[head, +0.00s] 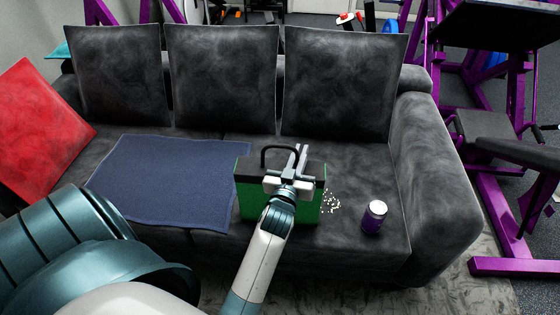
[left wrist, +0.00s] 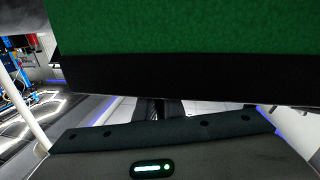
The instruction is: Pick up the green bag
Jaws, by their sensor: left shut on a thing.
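The green bag (head: 248,203) has a dark top band and a black looped handle. It stands upright on the sofa seat, right of the blue blanket. My left gripper (head: 297,161) is at the bag's top, right by the handle, and is shut on the bag. The gripper and forearm cover part of the bag's front, so the exact grip spot is hard to see. In the left wrist view the bag's green side (left wrist: 165,25) and dark band fill the top, very close to the camera. My right gripper is not in view.
The dark grey sofa (head: 430,170) has several back cushions. A blue blanket (head: 165,180) lies left of the bag, and a red pillow (head: 40,130) leans at the far left. A purple can (head: 374,218) and pale crumbs (head: 332,202) are to the right. Purple gym frames (head: 500,225) stand beyond.

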